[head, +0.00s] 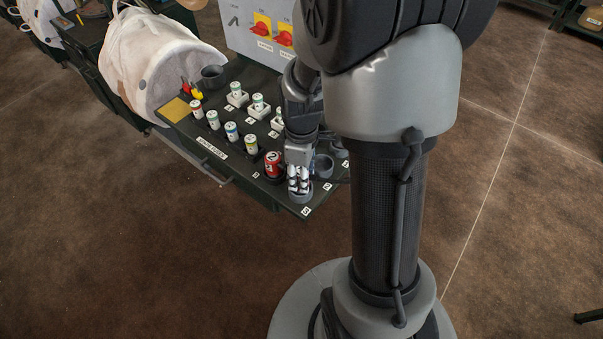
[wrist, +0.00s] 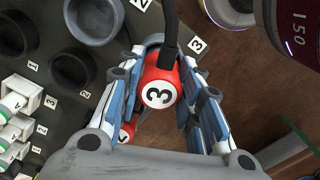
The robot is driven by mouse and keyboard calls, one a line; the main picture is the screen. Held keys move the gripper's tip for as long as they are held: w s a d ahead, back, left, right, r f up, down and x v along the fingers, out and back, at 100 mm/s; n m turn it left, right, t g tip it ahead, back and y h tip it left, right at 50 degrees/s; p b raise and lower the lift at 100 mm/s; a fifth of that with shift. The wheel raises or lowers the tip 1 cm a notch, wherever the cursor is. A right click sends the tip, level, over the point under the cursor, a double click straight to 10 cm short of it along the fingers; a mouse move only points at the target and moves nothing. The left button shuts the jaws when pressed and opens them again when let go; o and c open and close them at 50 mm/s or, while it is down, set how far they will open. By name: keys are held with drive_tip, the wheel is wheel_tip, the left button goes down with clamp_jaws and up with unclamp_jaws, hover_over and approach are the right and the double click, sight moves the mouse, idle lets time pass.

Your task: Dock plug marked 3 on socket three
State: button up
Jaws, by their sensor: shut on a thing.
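The red plug marked 3 (wrist: 159,92) is between the fingers of my gripper (wrist: 161,95), with a black cable running up from it in the wrist view. My gripper also shows in the head view (head: 298,184), shut on the plug at the panel's near corner. The fingers hide the plug there. A grey socket rim (head: 301,198) shows just under the fingertips, beside the label 3 (head: 306,211). That label also shows in the wrist view (wrist: 197,45), just past the plug. I cannot tell whether the plug sits in the socket or hovers above it.
Another red plug (head: 273,164) stands close left of my gripper. An empty grey socket (head: 323,166) is close right, by label 2. Several small canisters (head: 231,131) stand farther back on the dark panel. A white bulk bag (head: 160,62) lies behind. The floor in front is clear.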

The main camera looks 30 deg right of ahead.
drive_tip(key=shift+f+b, duration=0.45)
drive_tip(key=shift+f, duration=0.2)
idle(0.3)
drive_tip(key=o, duration=0.8)
drive_tip(key=shift+o, duration=0.2)
wheel_tip(320, 180, up, 11)
drive_tip(key=p, duration=0.9)
drive_tip(key=shift+r, duration=0.1)
